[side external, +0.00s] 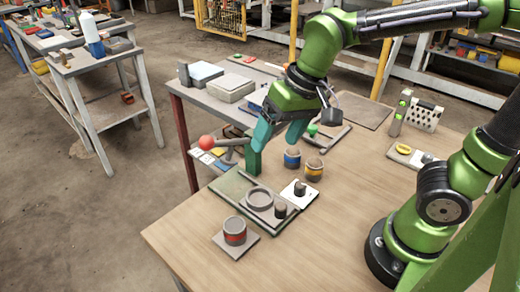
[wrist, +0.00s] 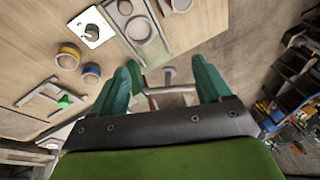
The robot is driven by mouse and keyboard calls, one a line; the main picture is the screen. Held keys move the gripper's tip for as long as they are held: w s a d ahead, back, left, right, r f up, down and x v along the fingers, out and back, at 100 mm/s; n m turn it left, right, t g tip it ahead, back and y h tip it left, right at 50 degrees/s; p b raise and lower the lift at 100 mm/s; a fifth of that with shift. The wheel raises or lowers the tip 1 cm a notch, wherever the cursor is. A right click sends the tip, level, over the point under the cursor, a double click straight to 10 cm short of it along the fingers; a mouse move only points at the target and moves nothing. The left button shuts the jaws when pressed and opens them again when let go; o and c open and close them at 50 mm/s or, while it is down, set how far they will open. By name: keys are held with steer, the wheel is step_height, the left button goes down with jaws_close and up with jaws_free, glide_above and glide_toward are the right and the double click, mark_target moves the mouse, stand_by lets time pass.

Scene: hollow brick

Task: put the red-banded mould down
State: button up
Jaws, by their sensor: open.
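The red-banded mould (side external: 235,231) stands upright on a grey square plate (side external: 222,241) near the table's front left corner. In the wrist view, only part of what looks like this mould shows at the top edge (wrist: 180,4). My gripper (side external: 275,147) is open, with its teal fingers pointing down behind the green press bed (side external: 232,187), well away from the mould. In the wrist view, my gripper (wrist: 165,62) has nothing held between its fingers. A grey lever (wrist: 168,78) shows beyond the gap.
A lever with a red ball (side external: 206,142) and a green post (side external: 253,162) stand beside my fingers. A blue-banded mould (side external: 292,158) and a yellow-banded mould (side external: 313,169) stand nearby. A white plate (side external: 300,194) holds a dark knob.

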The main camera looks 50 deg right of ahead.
steer(key=s+d+r+m+t, duration=0.1)
steer(key=s+d+t, duration=0.3)
steer(key=d, duration=0.3)
steer(key=shift+s+r, duration=0.35)
steer(key=shift+s, duration=0.25)
steer(key=shift+a, duration=0.1)
stand_by(0.4)
